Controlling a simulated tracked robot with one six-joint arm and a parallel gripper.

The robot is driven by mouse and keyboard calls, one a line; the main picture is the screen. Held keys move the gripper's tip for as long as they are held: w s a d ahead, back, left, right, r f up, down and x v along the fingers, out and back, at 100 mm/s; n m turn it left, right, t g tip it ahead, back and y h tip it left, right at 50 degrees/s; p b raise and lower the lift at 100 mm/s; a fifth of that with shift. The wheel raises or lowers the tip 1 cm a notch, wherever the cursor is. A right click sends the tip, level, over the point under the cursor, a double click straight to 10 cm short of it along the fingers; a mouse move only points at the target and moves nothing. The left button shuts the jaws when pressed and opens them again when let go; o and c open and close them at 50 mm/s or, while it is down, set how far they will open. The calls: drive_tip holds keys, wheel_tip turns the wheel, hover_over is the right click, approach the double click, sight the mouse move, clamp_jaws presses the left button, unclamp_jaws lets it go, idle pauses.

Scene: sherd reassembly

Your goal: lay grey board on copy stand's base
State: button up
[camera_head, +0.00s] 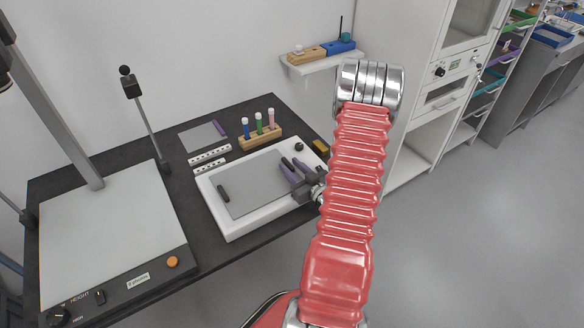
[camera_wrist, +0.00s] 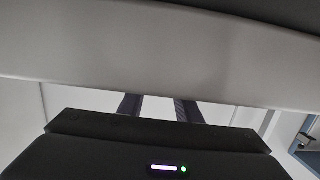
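The copy stand's base (camera_head: 110,225) is a pale flat panel at the left of the dark table, with nothing lying on it. A grey board (camera_head: 250,195) lies on a white tray-like slab (camera_head: 232,232) in the middle of the table. A short dark bar (camera_head: 223,193) is on its left part. My gripper (camera_head: 291,170) is low over the board's right part, its two fingers apart with nothing visible between them. The fingers also show in the wrist view (camera_wrist: 159,108), their ends hidden by a pale band. I cannot tell whether they touch the board.
The stand's column (camera_head: 60,110) and a lamp arm (camera_head: 145,115) rise at the left. A smaller grey sheet (camera_head: 198,136) with a purple strip, two white perforated strips (camera_head: 210,154) and a wooden rack (camera_head: 260,137) of tubes lie behind the slab. A yellow block (camera_head: 320,146) is at the right.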

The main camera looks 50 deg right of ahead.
drive_tip(key=v, duration=1.2)
idle(0.9)
